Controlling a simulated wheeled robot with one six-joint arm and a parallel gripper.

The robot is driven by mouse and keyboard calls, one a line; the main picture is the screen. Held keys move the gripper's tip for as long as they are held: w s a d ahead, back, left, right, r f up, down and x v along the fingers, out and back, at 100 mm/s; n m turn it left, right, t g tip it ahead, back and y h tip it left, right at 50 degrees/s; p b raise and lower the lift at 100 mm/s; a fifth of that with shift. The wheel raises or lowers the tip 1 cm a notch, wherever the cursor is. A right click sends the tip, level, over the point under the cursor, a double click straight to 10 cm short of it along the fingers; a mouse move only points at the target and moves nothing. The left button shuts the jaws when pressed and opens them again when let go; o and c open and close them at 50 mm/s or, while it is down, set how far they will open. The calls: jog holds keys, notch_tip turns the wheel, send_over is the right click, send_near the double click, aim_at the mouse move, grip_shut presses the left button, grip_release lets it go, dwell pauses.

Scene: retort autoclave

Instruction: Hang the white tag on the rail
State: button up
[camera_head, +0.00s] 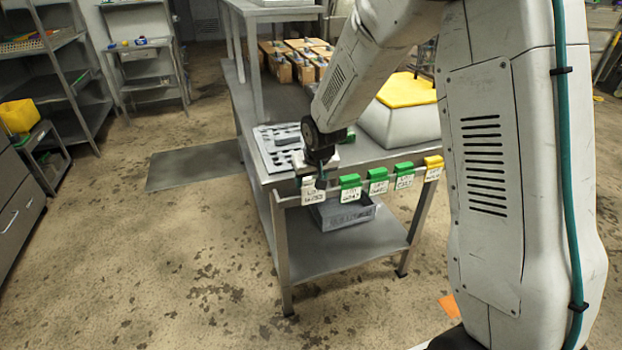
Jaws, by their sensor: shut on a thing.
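My gripper (317,172) is at the near left corner of the steel table, shut on the white tag (313,192). The white tag hangs below the fingers with its printed face showing, at the left end of the rail (334,188). I cannot tell whether its clip sits over the rail or is just in front of it. The fingers and wrist hide most of its top. Several tags hang along the rail to the right: green-topped ones (350,188) and a yellow-topped one (433,168) at the right end.
A perforated white tray (271,150) lies on the table (251,115) behind my gripper. A white bin with a yellow lid (405,92) stands to the right. Small boxes (281,68) stand farther back. A grey crate (343,212) sits on the lower shelf. Floor at left is clear.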

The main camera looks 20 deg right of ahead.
aim_at(312, 190)
jog(key=shift+f, duration=1.3)
jog(key=shift+s+f, duration=0.1)
jog(key=shift+f, duration=0.2)
jog(key=shift+s+f, duration=0.1)
jog(key=shift+f, duration=0.25)
jog(key=o, duration=0.9)
jog(key=shift+o, duration=0.4)
jog(key=shift+r, duration=0.3)
jog(key=shift+o, duration=0.3)
jog(key=v, duration=0.7)
jog(key=shift+r, duration=0.4)
jog(key=shift+w, duration=0.2)
